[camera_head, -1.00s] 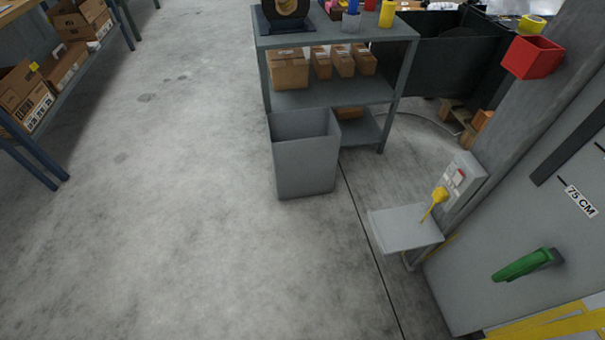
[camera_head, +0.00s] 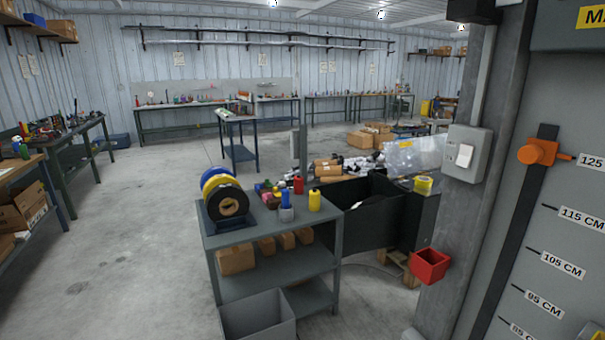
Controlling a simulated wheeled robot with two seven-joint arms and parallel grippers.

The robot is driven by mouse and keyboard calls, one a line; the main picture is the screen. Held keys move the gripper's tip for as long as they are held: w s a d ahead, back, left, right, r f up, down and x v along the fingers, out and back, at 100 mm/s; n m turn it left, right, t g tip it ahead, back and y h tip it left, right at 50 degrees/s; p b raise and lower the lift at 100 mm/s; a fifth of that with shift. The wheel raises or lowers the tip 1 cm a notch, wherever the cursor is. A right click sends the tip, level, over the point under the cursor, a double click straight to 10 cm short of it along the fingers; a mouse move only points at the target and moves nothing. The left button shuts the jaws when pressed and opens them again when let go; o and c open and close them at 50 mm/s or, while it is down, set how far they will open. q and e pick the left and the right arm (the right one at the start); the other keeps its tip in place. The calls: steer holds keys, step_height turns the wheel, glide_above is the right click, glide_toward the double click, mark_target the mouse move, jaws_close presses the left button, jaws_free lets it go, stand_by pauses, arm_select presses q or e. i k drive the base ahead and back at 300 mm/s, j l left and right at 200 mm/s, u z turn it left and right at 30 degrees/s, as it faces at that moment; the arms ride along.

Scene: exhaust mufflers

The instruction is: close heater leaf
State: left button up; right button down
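A grey panel (camera_head: 580,120) stands at the right edge, with height labels such as 115 CM and 105 CM and an orange knob (camera_head: 537,152) on a dark vertical strip. I cannot tell whether this panel is the heater leaf. The green handle from the earlier frame is out of view. Neither of my grippers is in view.
A grey metal shelf (camera_head: 262,271) with tape rolls and boxes stands at centre, a grey bin (camera_head: 258,315) in front of it. A post (camera_head: 470,215) carries a switch box (camera_head: 467,154) and a red bin (camera_head: 429,265). Open floor (camera_head: 130,240) lies left of the shelf.

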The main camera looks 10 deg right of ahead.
mark_target(405, 157)
steer(key=i+j+u, duration=0.85)
steer(key=i+u, duration=0.45)
steer(key=i+z, duration=0.2)
steer(key=i, duration=0.35)
steer(key=i+j+z, duration=0.1)
steer(key=i+z, duration=0.15)
steer(key=i, duration=0.3)
steer(key=i+j+z, duration=0.2)
steer(key=i, duration=0.4)
steer(key=i+z, duration=0.2)
steer(key=i, duration=0.95)
steer(key=i+j+z, duration=0.1)
steer(key=i+z, duration=0.15)
steer(key=i, duration=0.85)
steer(key=i+l+z, duration=0.15)
steer(key=i+z, duration=0.85)
steer(key=z, duration=0.15)
steer(key=i+j+z, duration=0.2)
steer(key=i+z, duration=0.15)
